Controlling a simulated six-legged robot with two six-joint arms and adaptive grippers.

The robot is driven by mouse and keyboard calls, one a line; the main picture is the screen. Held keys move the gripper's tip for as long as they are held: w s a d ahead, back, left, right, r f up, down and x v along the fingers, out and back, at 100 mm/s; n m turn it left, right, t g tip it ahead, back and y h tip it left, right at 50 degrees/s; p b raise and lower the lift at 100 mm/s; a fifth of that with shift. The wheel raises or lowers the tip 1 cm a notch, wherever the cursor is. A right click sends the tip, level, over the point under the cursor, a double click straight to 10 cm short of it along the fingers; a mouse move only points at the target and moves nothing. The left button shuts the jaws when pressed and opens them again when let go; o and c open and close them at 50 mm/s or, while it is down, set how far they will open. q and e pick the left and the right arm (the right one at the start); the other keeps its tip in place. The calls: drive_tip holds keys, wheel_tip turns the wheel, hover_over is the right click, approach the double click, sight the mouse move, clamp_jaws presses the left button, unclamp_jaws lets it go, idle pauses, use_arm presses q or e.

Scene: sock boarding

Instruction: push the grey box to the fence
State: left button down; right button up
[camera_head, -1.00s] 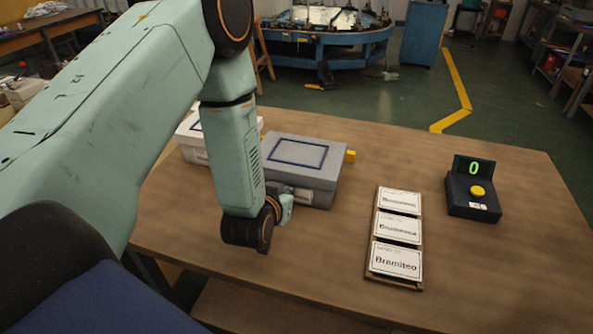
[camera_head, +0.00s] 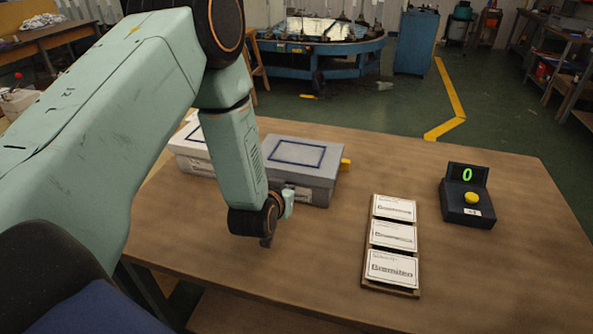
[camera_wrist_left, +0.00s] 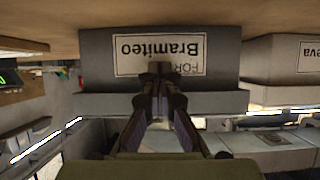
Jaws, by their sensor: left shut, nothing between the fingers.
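The grey box (camera_head: 318,185) is closed and has a dark blue rectangle outlined on its lid. It stands on the wooden table. In the left wrist view the grey box (camera_wrist_left: 222,55) appears upside down, with a label reading "Bramiteo". My left gripper (camera_wrist_left: 160,70) is shut and empty, its fingertips in front of that label. I cannot tell whether they touch it. In the head view my left wrist is at the box's near side and hides the fingers. A small yellow piece (camera_head: 346,164) shows past the box's right side. I cannot make out a fence clearly. My right gripper is out of view.
A white box (camera_head: 188,142) stands left of the grey box, partly behind my arm. A rack of label cards (camera_head: 393,237) and a dark console (camera_head: 467,197) with a yellow button and a green 0 are to the right. The table between box and rack is clear.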

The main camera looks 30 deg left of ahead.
use_arm(q)
drive_tip(key=shift+w+a, duration=0.2)
drive_tip(key=shift+w, duration=0.45)
drive_tip(key=shift+w+a, duration=0.15)
drive_tip(key=shift+w, duration=0.45)
drive_tip(key=shift+s+d, duration=0.25)
drive_tip(key=shift+s, duration=0.6)
drive_tip(key=shift+s+d+p, duration=0.25)
drive_tip(key=shift+s+p, duration=0.1)
drive_tip(key=shift+s, duration=0.7)
drive_tip(key=shift+s+d+p, duration=0.25)
drive_tip(key=shift+s+p, duration=0.1)
drive_tip(key=shift+s, duration=0.7)
